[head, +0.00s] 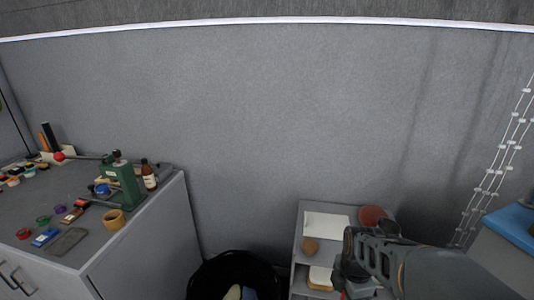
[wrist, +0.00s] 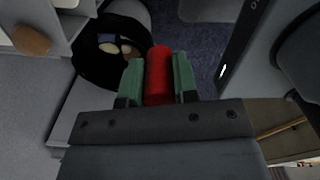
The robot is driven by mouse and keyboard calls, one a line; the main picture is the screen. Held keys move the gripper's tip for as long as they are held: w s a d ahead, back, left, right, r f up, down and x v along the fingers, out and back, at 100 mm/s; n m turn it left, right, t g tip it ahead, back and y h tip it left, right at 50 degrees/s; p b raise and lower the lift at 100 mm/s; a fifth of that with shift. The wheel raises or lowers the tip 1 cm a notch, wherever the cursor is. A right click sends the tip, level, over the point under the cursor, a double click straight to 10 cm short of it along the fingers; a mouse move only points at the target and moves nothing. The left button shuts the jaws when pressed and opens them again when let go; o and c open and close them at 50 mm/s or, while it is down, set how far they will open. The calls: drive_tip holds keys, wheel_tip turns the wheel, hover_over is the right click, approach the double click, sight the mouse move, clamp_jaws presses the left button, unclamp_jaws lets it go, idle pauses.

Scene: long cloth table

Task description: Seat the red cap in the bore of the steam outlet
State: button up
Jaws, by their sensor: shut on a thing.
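The red cap (wrist: 158,72) shows in the wrist view as a rounded red cylinder between the two green fingers of my gripper (wrist: 158,80). My gripper is shut on it, with the cap's rounded end pointing away from the wrist. In the head view my gripper (head: 352,287) is at the lower right, in front of a small shelf unit, and the cap is mostly hidden there. I cannot make out the steam outlet or its bore in either view.
A black bin (head: 205,281) holding pale things stands left of the grey shelf unit (head: 298,250); it also shows in the wrist view (wrist: 82,82). A grey cabinet (head: 140,245) at left bears a green press (head: 118,182), a bottle (head: 149,176) and a tape roll (head: 113,219). A blue surface (head: 513,222) is at right.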

drive_tip(key=shift+w+d+r+m, duration=0.15)
drive_tip(key=shift+d+m, duration=0.15)
drive_tip(key=shift+m, duration=0.7)
drive_tip(key=w+f+m+p, duration=0.3)
drive_tip(key=w+m, duration=0.8)
drive_tip(key=m, duration=0.5)
drive_tip(key=a+f+m+p, duration=0.1)
drive_tip(key=a+f+p, duration=0.2)
drive_tip(key=f, duration=0.6)
drive_tip(key=shift+s+a+m, duration=0.15)
drive_tip(key=shift+s+m, duration=0.2)
drive_tip(key=shift+m, duration=0.05)
drive_tip(key=shift+f, duration=0.15)
